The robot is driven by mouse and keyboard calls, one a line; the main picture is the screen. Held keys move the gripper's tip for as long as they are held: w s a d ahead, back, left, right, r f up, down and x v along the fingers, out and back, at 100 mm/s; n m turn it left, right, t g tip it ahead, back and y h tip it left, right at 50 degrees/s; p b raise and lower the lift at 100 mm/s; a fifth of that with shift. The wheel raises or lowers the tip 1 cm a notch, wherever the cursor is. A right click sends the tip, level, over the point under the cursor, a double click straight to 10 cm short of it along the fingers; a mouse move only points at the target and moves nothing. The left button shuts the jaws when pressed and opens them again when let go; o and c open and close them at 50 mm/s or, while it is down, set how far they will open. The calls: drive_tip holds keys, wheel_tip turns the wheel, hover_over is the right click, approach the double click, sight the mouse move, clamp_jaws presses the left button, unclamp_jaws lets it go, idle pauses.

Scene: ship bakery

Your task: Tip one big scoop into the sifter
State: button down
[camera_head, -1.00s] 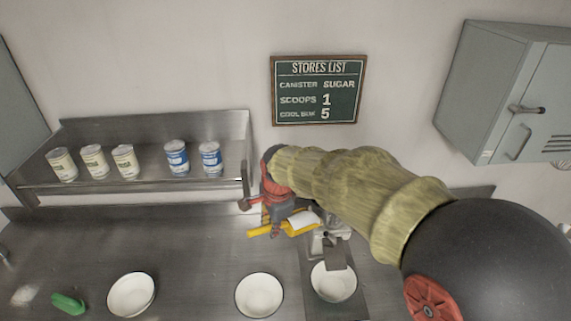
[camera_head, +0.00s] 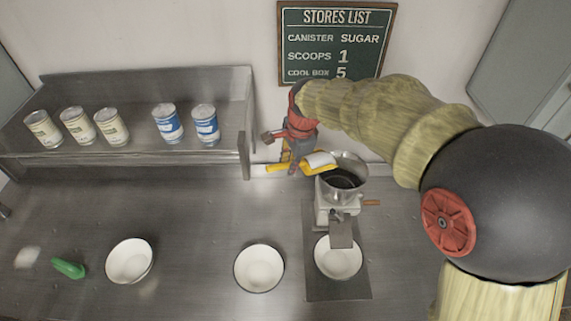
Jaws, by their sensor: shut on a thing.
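My gripper (camera_head: 293,160) is shut on the handle of a yellow scoop (camera_head: 317,168). The scoop looks level and holds a white heap. Its front end is at the left rim of the sifter's round metal hopper (camera_head: 351,163), overlapping it in the view; I cannot tell whether they touch. The hopper's inside looks dark. The sifter's pale body (camera_head: 325,212) stands below, with a grey chute over a white bowl (camera_head: 338,265). My arm comes in from the right, above the sifter.
The stores list (camera_head: 335,42) reads sugar, scoops 1, cool box 5. Cream cans (camera_head: 78,127) and blue cans (camera_head: 168,123) stand on the shelf. Two more white bowls (camera_head: 259,285) (camera_head: 130,262) and a green object (camera_head: 69,268) lie on the counter. The counter's left middle is clear.

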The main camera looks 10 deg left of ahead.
drive_tip(key=shift+w+d+f, duration=0.25)
drive_tip(key=shift+w+d, duration=0.3)
drive_tip(key=shift+d, duration=0.25)
drive_tip(key=shift+w+d+r, duration=0.1)
drive_tip(key=shift+w+d, duration=0.1)
drive_tip(key=shift+d, duration=0.05)
drive_tip(key=shift+w+d+r+m+g+y+p, duration=0.1)
drive_tip(key=shift+w+d+r+g+y+p, duration=0.15)
drive_tip(key=shift+w+d+r+g+y, duration=0.35)
drive_tip(key=shift+w+d+r+m+g+y+p, duration=0.15)
drive_tip(key=shift+w+d+r+g+y, duration=0.25)
drive_tip(key=shift+d+r+y, duration=0.4)
drive_tip(key=shift+w+d+r+m+g+y+p, duration=0.1)
drive_tip(key=shift+w+d+r+g+y+p, duration=0.3)
drive_tip(key=shift+d+r, duration=0.35)
drive_tip(key=shift+w+d+r+g+y+p, duration=0.5)
drive_tip(key=shift+w+d+r+y+p, duration=0.25)
drive_tip(key=shift+p, duration=0.4)
drive_tip(key=shift+w+d+r+g+y+p, duration=0.55)
drive_tip(key=shift+w+d+y+p, duration=0.15)
drive_tip(key=shift+d+p, duration=0.35)
drive_tip(key=shift+w+d+r+y, duration=0.15)
drive_tip(key=shift+w+d+y, duration=0.05)
drive_tip(key=shift+d+y, duration=0.05)
drive_tip(key=shift+w+d+r+m+g+y, duration=0.25)
drive_tip(key=shift+w+d+r+g+y, duration=0.3)
drive_tip(key=shift+d, duration=0.25)
drive_tip(key=shift+r, duration=0.15)
